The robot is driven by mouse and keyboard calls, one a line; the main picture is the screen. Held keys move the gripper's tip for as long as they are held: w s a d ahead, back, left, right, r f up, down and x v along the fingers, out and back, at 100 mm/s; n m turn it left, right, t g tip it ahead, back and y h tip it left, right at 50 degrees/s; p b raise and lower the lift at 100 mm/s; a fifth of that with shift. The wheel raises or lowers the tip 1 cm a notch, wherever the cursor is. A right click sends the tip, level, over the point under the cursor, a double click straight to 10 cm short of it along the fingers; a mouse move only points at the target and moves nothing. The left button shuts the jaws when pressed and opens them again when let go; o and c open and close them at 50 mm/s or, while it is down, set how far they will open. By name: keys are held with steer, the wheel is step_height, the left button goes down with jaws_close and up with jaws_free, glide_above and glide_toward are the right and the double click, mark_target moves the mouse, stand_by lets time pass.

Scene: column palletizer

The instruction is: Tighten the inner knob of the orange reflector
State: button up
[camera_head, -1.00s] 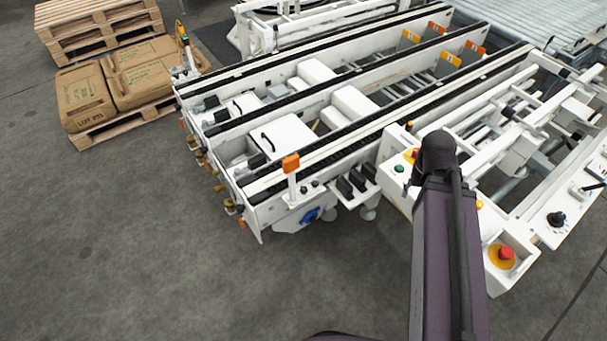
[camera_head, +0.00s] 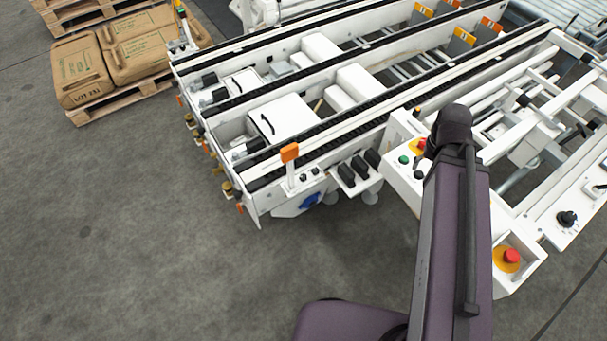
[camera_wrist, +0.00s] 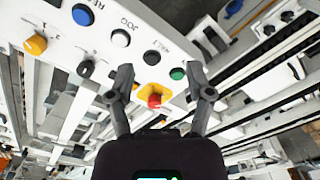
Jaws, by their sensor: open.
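The orange reflector (camera_head: 289,152) stands upright on a white post at the near end of the white conveyor in the head view. Two small dark knobs (camera_head: 303,177) sit beside the post's foot; they are too small to tell their tightness. In the wrist view my gripper (camera_wrist: 160,80) is open, its dark fingers spread and nothing between them. It faces a white button panel (camera_wrist: 105,62), with a red emergency stop (camera_wrist: 154,98) showing between the fingers. In the head view my arm hides most of the gripper, which is right of the reflector and apart from it. I cannot make out the reflector in the wrist view.
Black blocks (camera_head: 359,168) on a white bracket stand just right of the reflector. A control box (camera_head: 407,175) and another red emergency stop (camera_head: 511,256) lie close to my arm. Sacks (camera_head: 135,52) on a pallet stand at the far left. The floor at left is clear.

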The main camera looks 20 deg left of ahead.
steer(key=w+a+f+n+b, duration=0.3)
steer(key=a+f+n+b, duration=0.1)
steer(key=n+g+y+b, duration=0.2)
steer(key=n+y+b, duration=0.2)
steer(key=n+b, duration=1.25)
glide_toward(304, 176)
steer(key=shift+w+d+r+n+p, duration=0.1)
steer(key=shift+d+r+n+p, duration=0.3)
steer(key=shift+r, duration=0.3)
steer(key=shift+w+d+r+n+p, duration=0.1)
steer(key=shift+d+r+n+p, duration=0.15)
steer(key=shift+r+p, duration=0.35)
steer(key=shift+d+r+n+p, duration=0.25)
steer(key=shift+r+n+p, duration=0.15)
steer(key=shift+r, duration=0.45)
steer(key=shift+f, duration=0.15)
steer(key=b+x, duration=1.3)
steer(key=shift+w+a+f, duration=0.1)
steer(key=shift+a+f, duration=0.1)
steer(key=shift+f, duration=0.05)
